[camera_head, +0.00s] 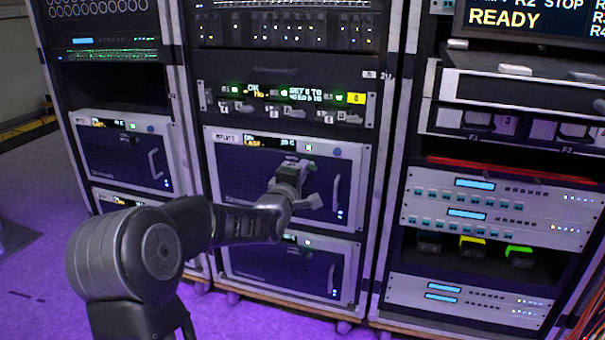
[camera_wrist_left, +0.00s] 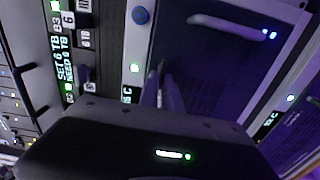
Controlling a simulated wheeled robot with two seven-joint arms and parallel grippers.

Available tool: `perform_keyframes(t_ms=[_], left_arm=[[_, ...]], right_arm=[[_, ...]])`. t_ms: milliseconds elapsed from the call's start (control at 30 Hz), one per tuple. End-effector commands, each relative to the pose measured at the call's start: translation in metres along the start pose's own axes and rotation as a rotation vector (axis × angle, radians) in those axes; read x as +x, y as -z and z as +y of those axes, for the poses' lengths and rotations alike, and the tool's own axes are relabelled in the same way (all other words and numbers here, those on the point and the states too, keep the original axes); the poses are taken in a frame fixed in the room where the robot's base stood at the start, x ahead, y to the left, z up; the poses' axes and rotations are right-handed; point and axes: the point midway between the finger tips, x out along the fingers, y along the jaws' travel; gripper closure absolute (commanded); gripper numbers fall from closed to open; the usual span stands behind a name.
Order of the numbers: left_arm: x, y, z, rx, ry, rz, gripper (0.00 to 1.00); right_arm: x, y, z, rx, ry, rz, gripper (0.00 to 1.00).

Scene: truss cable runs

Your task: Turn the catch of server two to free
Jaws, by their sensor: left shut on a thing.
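My left arm reaches in from the lower left to the upper server (camera_head: 238,187) of the middle rack, whose number I cannot read. My left gripper (camera_head: 297,172) is at the upper middle of that dark purple front panel, shut on the small catch below the display strip. In the left wrist view its fingers (camera_wrist_left: 165,92) stand close together against the server's light front edge (camera_wrist_left: 133,60). The catch is mostly hidden by the fingers, so its turn cannot be told. The server's handle (camera_head: 335,194) is just right of the gripper. My right gripper is not in view.
A similar server (camera_head: 290,268) sits below in the same rack. Above is a panel with small switches and a green-lit display (camera_head: 290,95). Racks stand close on both sides. Purple-lit floor (camera_head: 35,240) is open at the left.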

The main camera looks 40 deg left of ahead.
Motion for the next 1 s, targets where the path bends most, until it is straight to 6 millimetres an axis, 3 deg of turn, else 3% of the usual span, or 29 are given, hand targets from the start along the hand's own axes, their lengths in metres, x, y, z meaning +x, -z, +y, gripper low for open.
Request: perform_keyframes(t_ms=[567,600,833,1000], left_arm=[[0.0000,0.0006,-0.0009,-0.053,0.001,0.001,1.00],[0.0000,0.0006,-0.0009,-0.053,0.001,0.001,0.92],[0.0000,0.0004,-0.0009,-0.051,0.001,0.001,0.73],[0.0000,0.0002,-0.0009,-0.051,0.001,0.001,0.71]], right_arm=[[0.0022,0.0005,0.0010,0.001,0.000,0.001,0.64],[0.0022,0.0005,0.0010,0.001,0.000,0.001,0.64],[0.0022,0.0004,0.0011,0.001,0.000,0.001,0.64],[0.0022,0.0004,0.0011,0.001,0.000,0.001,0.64]])
